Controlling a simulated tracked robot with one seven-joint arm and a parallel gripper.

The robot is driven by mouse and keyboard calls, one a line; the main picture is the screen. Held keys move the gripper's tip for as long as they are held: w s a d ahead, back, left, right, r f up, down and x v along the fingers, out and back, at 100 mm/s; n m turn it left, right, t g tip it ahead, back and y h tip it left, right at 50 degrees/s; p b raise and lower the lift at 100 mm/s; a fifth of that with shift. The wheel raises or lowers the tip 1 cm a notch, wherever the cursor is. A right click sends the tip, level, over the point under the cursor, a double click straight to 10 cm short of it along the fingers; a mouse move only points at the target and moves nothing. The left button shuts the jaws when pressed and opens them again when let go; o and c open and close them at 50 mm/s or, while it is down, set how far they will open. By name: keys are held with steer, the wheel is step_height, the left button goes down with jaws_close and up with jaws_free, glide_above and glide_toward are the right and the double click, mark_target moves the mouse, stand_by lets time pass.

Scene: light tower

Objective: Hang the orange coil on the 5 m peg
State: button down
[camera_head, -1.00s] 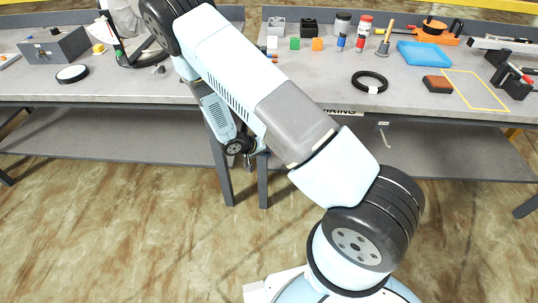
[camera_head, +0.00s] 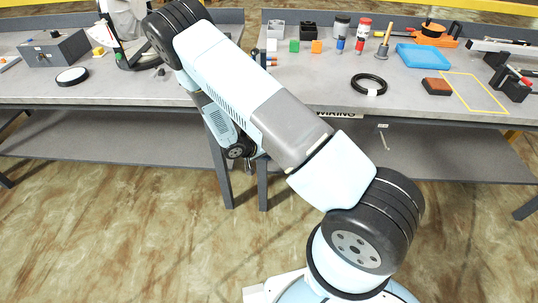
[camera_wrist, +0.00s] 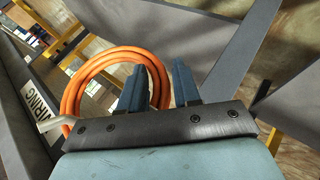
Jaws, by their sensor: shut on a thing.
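The orange coil (camera_wrist: 72,92) is a ring of several turns in the wrist view, left of and between my fingers. My gripper (camera_wrist: 160,78) is shut on its right side, with coil showing between the two blue-grey fingers. A pale peg (camera_wrist: 52,123) stands out below the black-lettered label at left, its end near the coil's lower left. I cannot tell whether it passes through the ring. In the head view a pale hooked peg (camera_head: 382,131) hangs under the right bench's front edge. No 5 m marking is legible. The coil is hidden in the head view.
The right bench (camera_head: 310,85) carries a black coil (camera_head: 369,84), a blue tray (camera_head: 424,55) and a brown block (camera_head: 437,86). The left bench (camera_head: 110,88) has a grey box (camera_head: 55,48). Bench legs stand close to my wrist, at the gap between benches.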

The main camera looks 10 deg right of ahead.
stand_by(0.4)
steer(key=c, duration=0.7)
jaws_free()
steer(key=v, duration=1.3)
steer(key=shift+s+a+r, duration=0.15)
steer(key=shift+a, duration=0.1)
steer(key=shift+r, duration=0.1)
